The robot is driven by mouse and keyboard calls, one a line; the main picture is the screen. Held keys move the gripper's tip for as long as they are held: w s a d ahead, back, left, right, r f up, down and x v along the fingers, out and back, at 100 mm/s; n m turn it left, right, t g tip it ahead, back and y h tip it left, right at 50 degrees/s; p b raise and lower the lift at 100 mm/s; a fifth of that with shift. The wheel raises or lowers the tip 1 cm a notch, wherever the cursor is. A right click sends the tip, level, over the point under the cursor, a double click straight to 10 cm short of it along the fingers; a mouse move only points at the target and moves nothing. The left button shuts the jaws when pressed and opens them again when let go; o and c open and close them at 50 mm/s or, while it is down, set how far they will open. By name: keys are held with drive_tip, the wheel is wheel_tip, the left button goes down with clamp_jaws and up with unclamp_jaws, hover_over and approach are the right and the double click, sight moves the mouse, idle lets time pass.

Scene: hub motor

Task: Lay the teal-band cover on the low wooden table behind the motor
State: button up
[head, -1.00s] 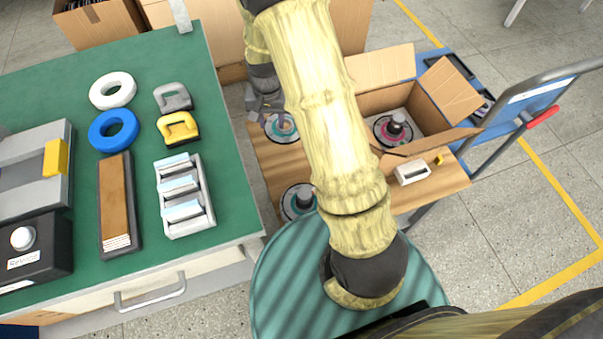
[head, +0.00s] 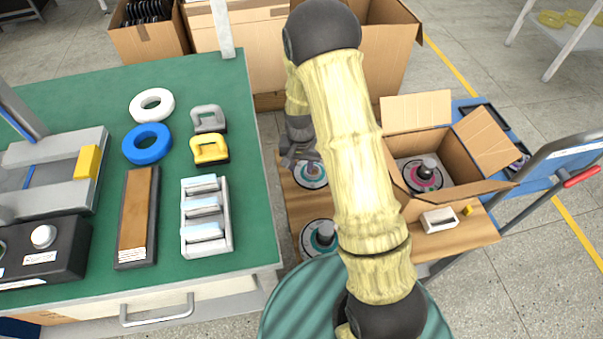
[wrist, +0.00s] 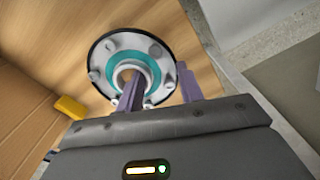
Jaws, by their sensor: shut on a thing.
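The teal-band cover (head: 310,174) is a grey disc with a teal ring, a dark rim and a central hole. It is at the low wooden table (head: 300,204), behind the teal-band motor (head: 319,238) with its upright shaft. My gripper (head: 300,152) is at the cover's far left side. In the wrist view, my gripper (wrist: 158,92) is shut on the cover (wrist: 112,50), one finger by the central hole, the other outside the rim. The cover looks flat and close to the wood (wrist: 85,18); I cannot tell whether it touches. My arm hides part of the table.
An open cardboard box (head: 455,165) holding a pink-band motor (head: 423,173) stands on the right. A white block (head: 439,220) lies in front of it. The green workbench (head: 95,95) borders the left, with rings, clamps and a rack. A trolley handle (head: 540,165) stands at right.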

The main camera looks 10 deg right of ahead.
sight(301, 171)
drive_tip(key=shift+f+b, duration=0.4)
drive_tip(key=shift+f, duration=1.5)
drive_tip(key=shift+f, duration=0.1)
drive_tip(key=o, duration=1)
drive_tip(key=shift+o, duration=0.2)
wheel_tip(301, 171, up, 12)
drive_tip(key=p, duration=0.2)
drive_tip(key=shift+p, duration=0.35)
